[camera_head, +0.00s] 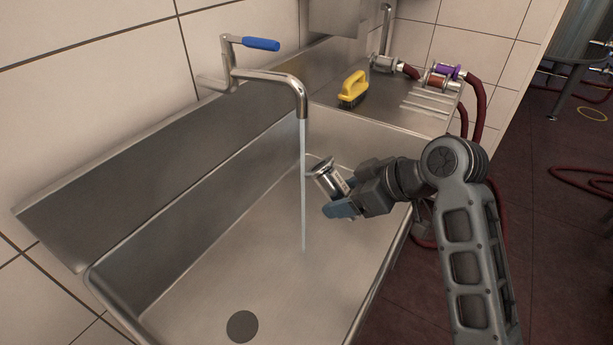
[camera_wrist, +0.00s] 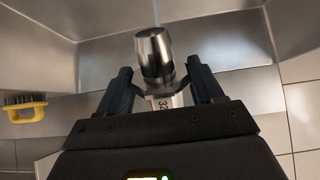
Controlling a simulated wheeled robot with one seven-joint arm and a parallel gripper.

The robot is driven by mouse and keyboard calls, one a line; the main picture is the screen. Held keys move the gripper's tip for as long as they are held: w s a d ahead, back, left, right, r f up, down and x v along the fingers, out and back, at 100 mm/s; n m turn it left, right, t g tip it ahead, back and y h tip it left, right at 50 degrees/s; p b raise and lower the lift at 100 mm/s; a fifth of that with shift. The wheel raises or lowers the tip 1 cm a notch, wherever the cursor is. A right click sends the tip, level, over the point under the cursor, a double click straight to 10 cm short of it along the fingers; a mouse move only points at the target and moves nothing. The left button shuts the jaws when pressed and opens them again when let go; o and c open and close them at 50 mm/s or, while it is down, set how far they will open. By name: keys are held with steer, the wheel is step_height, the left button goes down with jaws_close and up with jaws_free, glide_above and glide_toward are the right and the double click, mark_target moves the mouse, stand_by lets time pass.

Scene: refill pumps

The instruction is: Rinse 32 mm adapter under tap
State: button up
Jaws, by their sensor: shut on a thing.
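My gripper (camera_head: 343,205) is shut on a shiny metal adapter (camera_head: 327,180) and holds it in the air over the sink basin (camera_head: 210,290). The adapter is tilted, with its open end toward the tap. In the wrist view the adapter (camera_wrist: 154,56) sticks out between the two fingers (camera_wrist: 160,88), and the digits "32" show on its label. The tap (camera_head: 300,90) has a blue handle (camera_head: 261,44) and is running. A stream of water (camera_head: 303,190) falls straight down into the basin, just left of the adapter. I cannot tell whether the water touches it.
A yellow brush (camera_head: 353,88) lies on the drainboard behind the basin. Fittings with purple and orange bands (camera_head: 440,76) sit at its right, with dark red hoses (camera_head: 477,105) hanging off the edge. A dark drain (camera_head: 242,326) is in the basin floor. The basin is otherwise empty.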

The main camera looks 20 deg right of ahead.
steer(key=s+d, duration=0.1)
steer(key=s+r+p, duration=0.1)
steer(key=s+d+r+p, duration=0.1)
steer(key=shift+s+d, duration=0.3)
stand_by(0.6)
